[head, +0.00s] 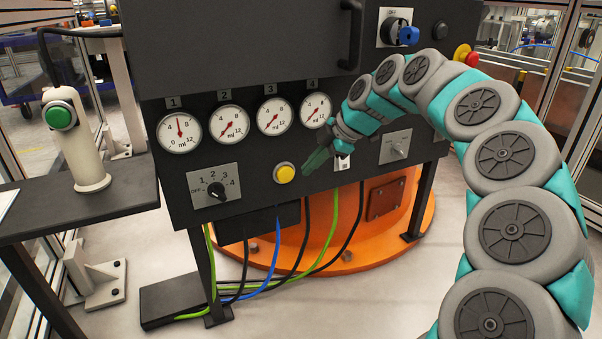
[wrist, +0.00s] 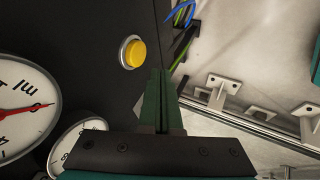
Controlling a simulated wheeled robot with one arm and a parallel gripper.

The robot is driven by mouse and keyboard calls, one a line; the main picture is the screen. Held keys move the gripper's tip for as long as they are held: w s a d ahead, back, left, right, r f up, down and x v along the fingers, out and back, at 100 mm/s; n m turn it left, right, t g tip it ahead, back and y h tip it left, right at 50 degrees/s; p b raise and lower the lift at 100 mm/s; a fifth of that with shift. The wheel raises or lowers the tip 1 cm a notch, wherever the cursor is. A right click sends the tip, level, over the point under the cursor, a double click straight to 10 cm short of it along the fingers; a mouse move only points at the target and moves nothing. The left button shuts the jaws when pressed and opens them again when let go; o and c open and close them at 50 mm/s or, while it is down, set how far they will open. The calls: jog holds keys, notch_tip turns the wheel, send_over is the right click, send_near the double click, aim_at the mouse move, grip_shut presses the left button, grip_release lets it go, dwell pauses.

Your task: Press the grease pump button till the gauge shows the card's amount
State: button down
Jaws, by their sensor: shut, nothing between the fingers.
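The yellow pump button (head: 285,173) in a pale ring sits on the dark panel below the gauges; it also shows in the wrist view (wrist: 135,53). Gauge 1 (head: 179,132) has its red needle about straight up. Gauges 2 (head: 229,124), 3 (head: 275,117) and 4 (head: 316,110) have slanted needles; their readings are too small to tell. My gripper (head: 307,170) has its green fingers shut and empty, just right of the button; the closed fingers show in the wrist view (wrist: 162,74), apart from it. I cannot make out the card or its amount.
A selector (head: 217,190) marked OFF and 1 to 4 is left of the button. A toggle plate (head: 396,146) is to the right. A green button on a cream post (head: 62,116) stands on the left table. Cables hang below the panel.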

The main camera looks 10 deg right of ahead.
jog(key=v, duration=0.4)
jog(key=shift+s+d+r, duration=0.1)
jog(key=shift+s+r, duration=0.05)
dwell(1.0)
jog(key=s+a+f+m+g+h, duration=0.1)
jog(key=s+a+m, duration=0.2)
jog(key=s, duration=0.5)
jog(key=s+a+f+m+g+h, duration=0.1)
jog(key=s+a+f+m, duration=0.15)
jog(key=s, duration=0.65)
jog(key=s+d+f+m+g+h, duration=0.1)
jog(key=s+d+f+m, duration=0.2)
jog(key=s+f+m, duration=0.35)
jog(key=s+d+f+m+g+h, duration=0.2)
jog(key=s+f+m, duration=0.1)
jog(key=s, duration=0.7)
jog(key=s+d+f+m+g+h, duration=0.1)
jog(key=s+d+f+m, duration=0.3)
jog(key=s, duration=0.5)
notch_tip(320, 180, up, 12)
jog(key=a+m+p, duration=0.1)
jog(key=p, duration=1.1)
jog(key=shift+w+a, duration=0.2)
